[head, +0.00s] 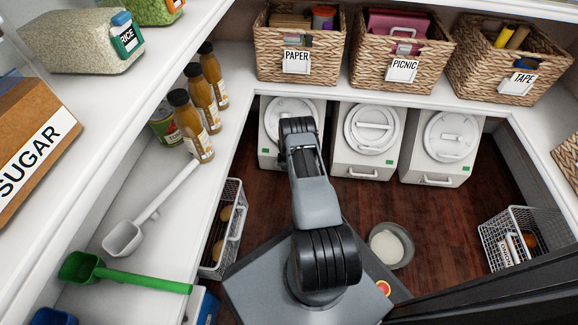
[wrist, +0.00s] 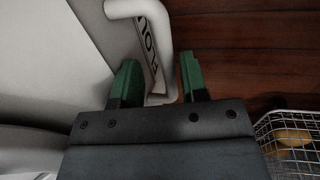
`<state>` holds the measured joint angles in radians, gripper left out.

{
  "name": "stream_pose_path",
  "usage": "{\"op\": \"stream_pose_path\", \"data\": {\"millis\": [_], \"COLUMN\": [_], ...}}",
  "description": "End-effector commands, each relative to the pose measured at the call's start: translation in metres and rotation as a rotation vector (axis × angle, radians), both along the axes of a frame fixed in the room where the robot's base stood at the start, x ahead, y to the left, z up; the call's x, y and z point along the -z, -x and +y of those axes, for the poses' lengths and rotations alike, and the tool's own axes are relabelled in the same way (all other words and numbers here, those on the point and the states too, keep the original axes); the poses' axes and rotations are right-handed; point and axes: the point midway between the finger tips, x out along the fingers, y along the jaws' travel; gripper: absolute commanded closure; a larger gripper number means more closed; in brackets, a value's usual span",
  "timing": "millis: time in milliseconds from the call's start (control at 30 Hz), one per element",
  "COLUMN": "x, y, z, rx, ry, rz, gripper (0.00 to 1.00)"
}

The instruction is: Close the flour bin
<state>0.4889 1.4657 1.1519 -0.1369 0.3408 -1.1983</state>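Three white bins with round lids stand on the floor under the back shelf in the head view. The left bin (head: 271,138) is partly behind my arm, and its front handle and label are hidden. In the wrist view, a white curved handle (wrist: 167,45) stands out from a white bin front (wrist: 55,55). A partly visible label (wrist: 151,50) behind it looks like part of "FLOUR". My gripper (wrist: 160,80) is open, with its green fingertips on either side of the handle and gaps showing. My arm hides the gripper in the head view.
The middle bin (head: 348,158) and right bin (head: 411,163) stand beside it. A wire basket (wrist: 300,128) is near my gripper at right. A grey bowl (head: 402,249) lies on the floor, and another wire basket (head: 495,232) stands far right. Open wood floor lies before the bins.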

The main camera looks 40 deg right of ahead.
Motion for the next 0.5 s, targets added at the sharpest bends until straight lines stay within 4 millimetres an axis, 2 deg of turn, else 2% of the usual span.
{"op": "stream_pose_path", "data": {"millis": [267, 367, 500], "x": [-0.003, -0.015, -0.042], "y": [0.001, 0.002, 0.006], "z": [0.002, 0.002, 0.004], "rx": [-0.001, 0.0, 0.001], "ry": [-0.001, -0.001, -0.001], "rz": [0.003, 0.003, 0.003], "gripper": [0.6, 0.6, 0.6]}}
